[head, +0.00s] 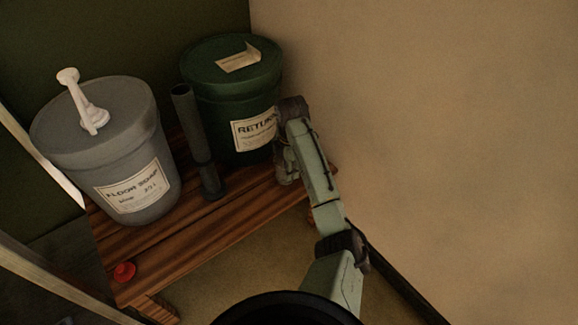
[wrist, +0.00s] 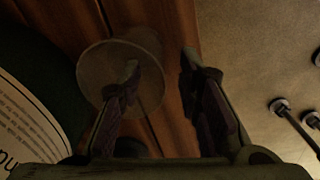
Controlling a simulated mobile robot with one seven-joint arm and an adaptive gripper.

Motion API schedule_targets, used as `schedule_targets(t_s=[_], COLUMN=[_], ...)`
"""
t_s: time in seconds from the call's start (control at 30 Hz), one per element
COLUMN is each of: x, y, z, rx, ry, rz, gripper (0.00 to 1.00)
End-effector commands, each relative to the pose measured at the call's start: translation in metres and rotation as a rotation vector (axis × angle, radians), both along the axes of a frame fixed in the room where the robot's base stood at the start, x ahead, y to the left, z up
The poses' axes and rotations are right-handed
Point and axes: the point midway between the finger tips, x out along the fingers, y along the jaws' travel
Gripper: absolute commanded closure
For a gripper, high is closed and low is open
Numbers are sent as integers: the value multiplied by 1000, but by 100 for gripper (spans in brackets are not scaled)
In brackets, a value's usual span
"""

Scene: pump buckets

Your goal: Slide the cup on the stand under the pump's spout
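The white pump (head: 88,105) stands on the grey bucket (head: 130,165) labelled FLOOR SOAP, its spout raised at the top left. My gripper (head: 287,172) is low at the front right of the green bucket, over the bench; my arm partly hides it in the head view. In the wrist view my gripper (wrist: 162,68) has its two fingers apart. A dim round grey disc-like thing (wrist: 95,70) lies on the planks behind the left finger. I cannot tell whether it is the cup or its stand. No clear cup shows in the head view.
The green bucket (head: 225,90) labelled RETURN stands at the back. A tall dark tube (head: 193,130) stands between the buckets. The bench's front strip is mostly bare. A wall is right.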

Motion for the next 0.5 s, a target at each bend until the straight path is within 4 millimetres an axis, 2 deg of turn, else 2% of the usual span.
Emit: schedule_targets(t_s=[0.5], x=[0], y=[0], z=[0], rx=[0], ry=[0], rz=[0], gripper=[100])
